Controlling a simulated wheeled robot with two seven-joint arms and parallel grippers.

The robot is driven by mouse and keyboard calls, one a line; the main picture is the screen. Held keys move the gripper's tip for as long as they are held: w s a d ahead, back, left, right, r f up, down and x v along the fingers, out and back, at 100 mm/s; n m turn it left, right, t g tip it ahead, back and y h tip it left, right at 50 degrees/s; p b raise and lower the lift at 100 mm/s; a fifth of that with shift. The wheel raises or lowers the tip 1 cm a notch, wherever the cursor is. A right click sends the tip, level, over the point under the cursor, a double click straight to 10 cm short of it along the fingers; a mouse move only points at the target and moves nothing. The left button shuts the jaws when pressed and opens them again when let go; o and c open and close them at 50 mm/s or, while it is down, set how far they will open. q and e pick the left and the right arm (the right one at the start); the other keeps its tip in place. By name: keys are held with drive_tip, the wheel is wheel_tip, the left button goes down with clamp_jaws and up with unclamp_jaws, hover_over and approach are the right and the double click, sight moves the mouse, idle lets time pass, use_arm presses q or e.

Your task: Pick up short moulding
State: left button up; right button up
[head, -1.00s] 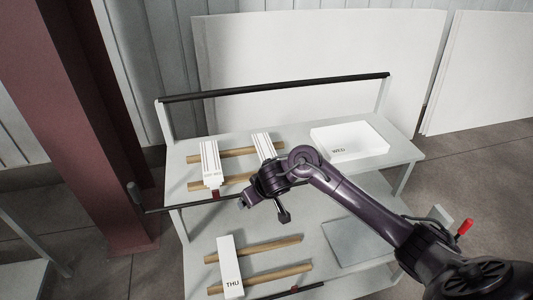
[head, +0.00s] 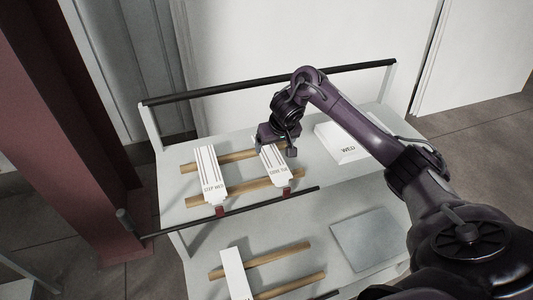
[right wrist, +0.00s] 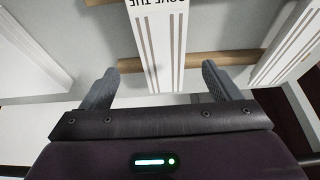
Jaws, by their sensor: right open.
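Two white grooved mouldings lie across wooden battens on the upper shelf. The left one (head: 211,175) reads "STEP WED". The right one (head: 276,172) reads "COVE", with a small second word. My right gripper (head: 279,142) is over the far part of the COVE moulding and hides some of it. In the right wrist view its jaws (right wrist: 159,78) are open and empty, with the COVE moulding (right wrist: 158,50) showing between and beyond the fingertips. I cannot tell how far above it they are. My left gripper is not in view.
A black rail (head: 270,82) runs along the back. A white piece (head: 235,272) lies on battens on the lower shelf, beside a grey panel (head: 365,240). A red column (head: 75,150) stands at left.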

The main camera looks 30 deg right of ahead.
sight(270, 154)
drive_tip(key=x, duration=0.3)
drive_tip(key=shift+s+a, duration=0.15)
drive_tip(key=shift+s, duration=0.05)
drive_tip(key=x, duration=0.2)
drive_tip(key=shift+w+f+p, duration=0.25)
drive_tip(key=shift+p, duration=0.05)
drive_tip(key=shift+w+f, duration=0.2)
drive_tip(key=shift+f, duration=0.15)
drive_tip(key=shift+c, duration=1.3)
drive_tip(key=c, duration=0.7)
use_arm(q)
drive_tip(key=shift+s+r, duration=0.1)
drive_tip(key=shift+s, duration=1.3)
use_arm(e)
drive_tip(key=shift+r, duration=0.1)
drive_tip(key=c, duration=0.4)
